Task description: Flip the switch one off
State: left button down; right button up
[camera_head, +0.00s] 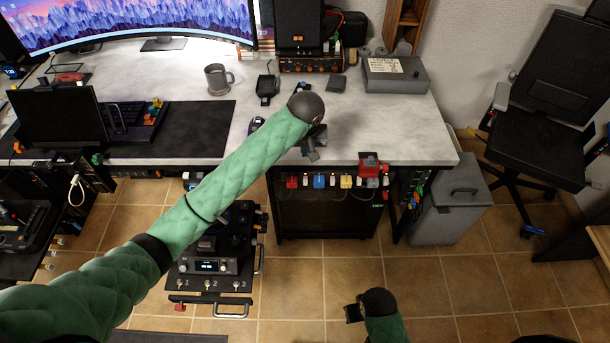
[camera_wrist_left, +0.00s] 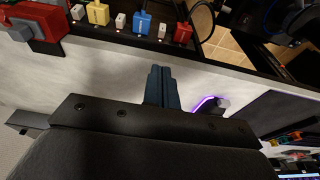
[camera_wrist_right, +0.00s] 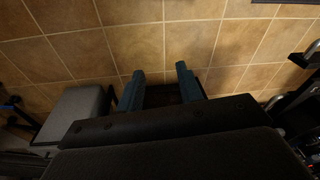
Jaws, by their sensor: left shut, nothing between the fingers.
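A dark control box (camera_head: 215,265) stands below the desk, with a row of small toggles on its front; a toggle at its left end (camera_head: 182,284) sits beside small markings. My right gripper (camera_wrist_right: 160,88) is open and empty, low over the floor.
The desk (camera_head: 400,135) bears a mug (camera_head: 218,78), a monitor (camera_head: 130,25) and a grey box (camera_head: 395,75). A grey bin (camera_head: 450,212) and chair (camera_head: 540,140) stand at right. The tiled floor in front is mostly clear.

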aim_at(306, 179)
pick_arm(q)
jog(key=shift+f, duration=0.15)
pick_arm(e)
jog(key=shift+f, duration=0.1)
